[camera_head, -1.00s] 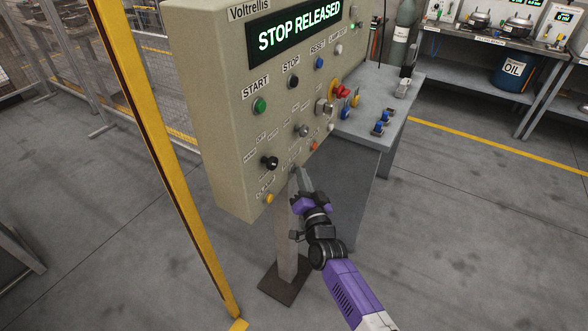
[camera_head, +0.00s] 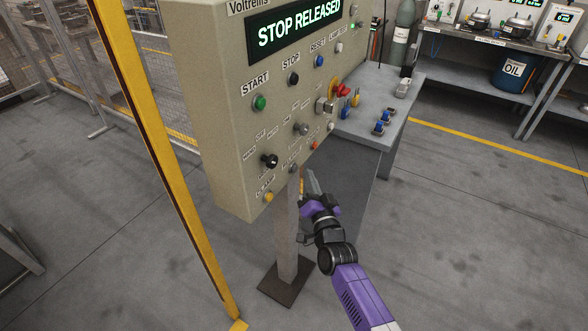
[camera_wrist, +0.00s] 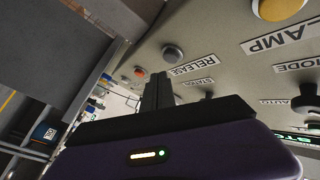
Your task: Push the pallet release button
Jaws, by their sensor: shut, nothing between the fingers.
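The grey control panel (camera_head: 225,140) carries a round grey button (camera_head: 293,168) low on its face. In the wrist view this grey button (camera_wrist: 173,53) has a RELEASE label (camera_wrist: 193,65) beside it. My gripper (camera_head: 311,175) is shut and empty, to the right of the button in the head view and apart from it. In the wrist view the closed fingers (camera_wrist: 158,88) point toward the panel, just below the button in the picture. Whether the button is pressed in cannot be told.
A yellow button (camera_head: 268,198) and a black selector knob (camera_head: 270,161) sit to the left. An orange button (camera_head: 314,145) is up and right. The display (camera_head: 300,27) reads STOP RELEASED. A yellow post (camera_head: 150,150) stands left; a grey table (camera_head: 385,100) is behind.

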